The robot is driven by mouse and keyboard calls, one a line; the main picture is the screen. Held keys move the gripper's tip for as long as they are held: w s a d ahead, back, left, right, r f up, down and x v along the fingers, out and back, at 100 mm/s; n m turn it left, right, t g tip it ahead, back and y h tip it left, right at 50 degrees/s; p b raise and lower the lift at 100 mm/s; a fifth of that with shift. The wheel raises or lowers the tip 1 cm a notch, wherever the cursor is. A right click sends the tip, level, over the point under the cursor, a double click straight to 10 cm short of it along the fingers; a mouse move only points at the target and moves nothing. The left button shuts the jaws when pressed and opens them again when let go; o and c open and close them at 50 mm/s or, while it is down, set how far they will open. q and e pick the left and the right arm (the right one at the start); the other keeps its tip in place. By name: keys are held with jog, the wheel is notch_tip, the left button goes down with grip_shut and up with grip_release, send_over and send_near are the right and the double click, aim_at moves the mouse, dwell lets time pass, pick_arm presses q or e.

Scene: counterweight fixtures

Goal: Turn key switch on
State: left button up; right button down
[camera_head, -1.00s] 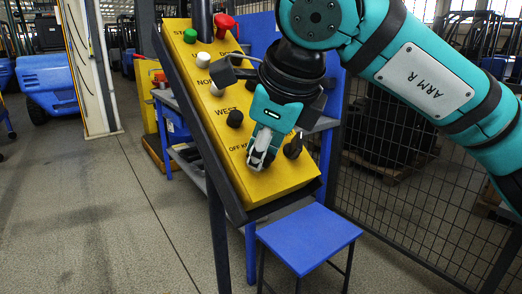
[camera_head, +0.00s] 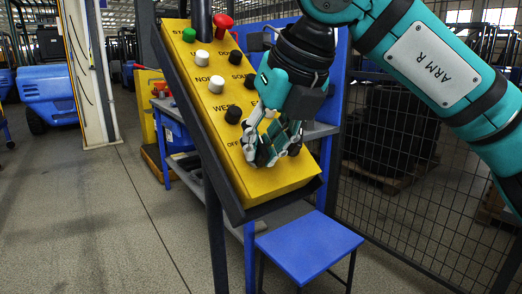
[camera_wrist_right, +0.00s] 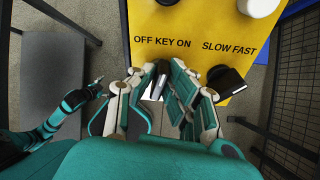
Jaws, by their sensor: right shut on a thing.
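The key switch (camera_wrist_right: 158,80) shows in the right wrist view as a small dark key with a pale face, just below the "OFF KEY ON" label. My right gripper (camera_wrist_right: 163,88) is shut on it, with a finger on each side. In the head view the right gripper (camera_head: 264,154) is at the lower part of the tilted yellow panel (camera_head: 262,188) and hides the key. The key's exact angle is hard to tell. A teal arm with my left gripper (camera_wrist_right: 96,88) shows small at the left of the wrist view; its jaw state is unclear.
A black "SLOW FAST" knob (camera_wrist_right: 225,80) is close to the right of the fingers. Several buttons stand higher on the panel, including a red one (camera_head: 223,21) and a green one (camera_head: 188,35). A blue stool (camera_head: 309,247) stands below; a mesh fence (camera_head: 400,200) is at the right.

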jog(key=shift+m+b, duration=0.3)
jog(key=shift+m, duration=0.5)
pick_arm(q)
jog(key=shift+s+r+b, duration=0.4)
jog(key=shift+b, duration=0.25)
pick_arm(e)
jog(key=shift+d+m+y, duration=0.1)
jog(key=shift+m+y, duration=0.3)
jog(key=shift+m, duration=1.3)
jog(key=c, duration=1.4)
grip_release()
pick_arm(q)
jog(key=shift+f, duration=0.1)
pick_arm(e)
jog(key=shift+o, duration=0.2)
jog(key=v, duration=1.2)
jog(key=shift+w, duration=0.1)
